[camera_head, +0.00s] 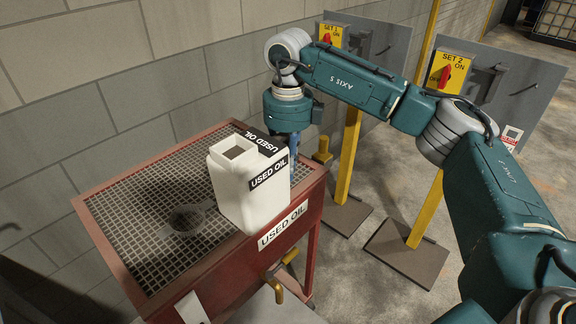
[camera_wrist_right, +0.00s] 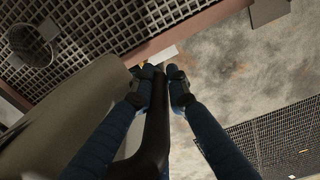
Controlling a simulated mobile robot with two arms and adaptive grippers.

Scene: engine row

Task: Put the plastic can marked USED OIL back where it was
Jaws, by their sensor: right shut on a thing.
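The white plastic can (camera_head: 238,186) marked USED OIL on black labels is upright, near the front right edge of the red stand (camera_head: 262,262) in the head view. Its square mouth is open on top. I cannot tell whether its bottom touches the stand. My right gripper (camera_head: 294,165) is behind the can, mostly hidden there. In the right wrist view its blue fingers (camera_wrist_right: 158,85) are shut on the can's dark handle (camera_wrist_right: 154,125). The can's shaded side (camera_wrist_right: 70,115) fills the left of that view. My left gripper is not in view.
The stand's top is a metal grate (camera_head: 140,208) with a round drain (camera_head: 187,217), clear left of the can. A block wall (camera_head: 110,90) stands behind. Yellow posts (camera_head: 347,165) with SET 1 and SET 2 switch boxes (camera_head: 446,70) stand to the right.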

